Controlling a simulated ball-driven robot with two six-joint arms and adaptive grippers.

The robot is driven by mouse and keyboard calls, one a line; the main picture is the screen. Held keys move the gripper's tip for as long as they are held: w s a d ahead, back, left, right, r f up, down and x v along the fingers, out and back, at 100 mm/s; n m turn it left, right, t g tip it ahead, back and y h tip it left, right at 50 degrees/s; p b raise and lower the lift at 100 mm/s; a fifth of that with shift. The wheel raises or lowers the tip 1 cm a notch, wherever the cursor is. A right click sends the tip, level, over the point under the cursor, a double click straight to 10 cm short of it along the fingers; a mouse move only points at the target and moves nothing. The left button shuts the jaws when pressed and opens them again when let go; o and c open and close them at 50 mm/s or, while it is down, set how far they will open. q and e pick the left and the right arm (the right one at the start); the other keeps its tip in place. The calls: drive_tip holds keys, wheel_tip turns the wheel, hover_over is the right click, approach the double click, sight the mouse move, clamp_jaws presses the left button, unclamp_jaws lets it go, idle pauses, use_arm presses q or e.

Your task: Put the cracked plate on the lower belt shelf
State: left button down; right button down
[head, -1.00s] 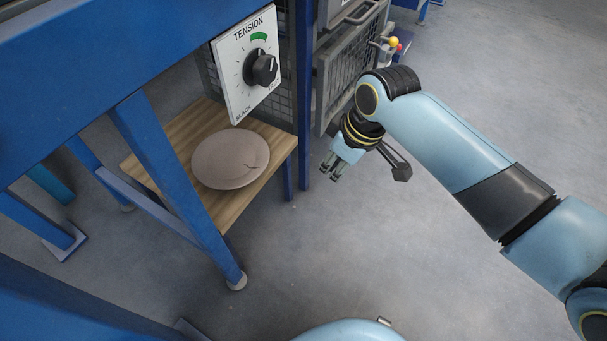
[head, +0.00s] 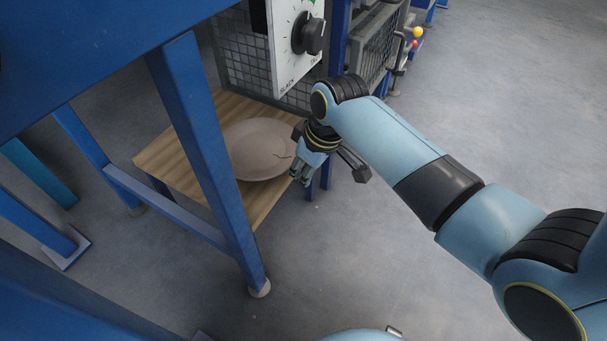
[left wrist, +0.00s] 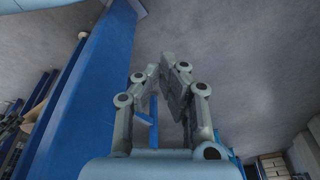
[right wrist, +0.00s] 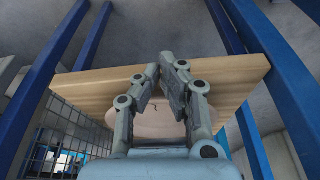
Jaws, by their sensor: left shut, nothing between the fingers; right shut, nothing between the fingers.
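The cracked plate (head: 258,152), round and pinkish-brown with a dark crack near its right edge, lies flat on a wooden shelf (head: 165,157). My right gripper (head: 299,182) is shut and empty at the plate's right edge in the head view; contact cannot be told. In the right wrist view my right gripper's closed fingers (right wrist: 162,62) overlap the wooden shelf (right wrist: 88,92) and hide part of the cracked plate (right wrist: 152,118). My left gripper (left wrist: 160,66) is shut and empty beside a blue post in the left wrist view, and is outside the head view.
A blue post (head: 210,165) stands in front of the shelf. A white dial panel (head: 293,45) hangs above the shelf's back, before a wire mesh (head: 240,50). A mesh cage (head: 376,45) stands behind my right arm. The grey floor at right is clear.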

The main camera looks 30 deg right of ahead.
sight(290, 163)
use_arm(q)
drive_tip(key=shift+r, duration=0.1)
use_arm(e)
drive_tip(key=shift+w+r, duration=0.1)
drive_tip(key=shift+w, duration=0.05)
drive_tip(key=w, duration=0.1)
drive_tip(key=w+a, duration=0.1)
drive_tip(key=w+p, duration=0.1)
drive_tip(key=shift+a, duration=0.25)
drive_tip(key=shift+w, duration=0.15)
use_arm(q)
drive_tip(key=shift+s+a+f, duration=0.15)
drive_tip(key=shift+s+f, duration=0.2)
drive_tip(key=shift+f, duration=0.3)
drive_tip(key=shift+r, duration=0.1)
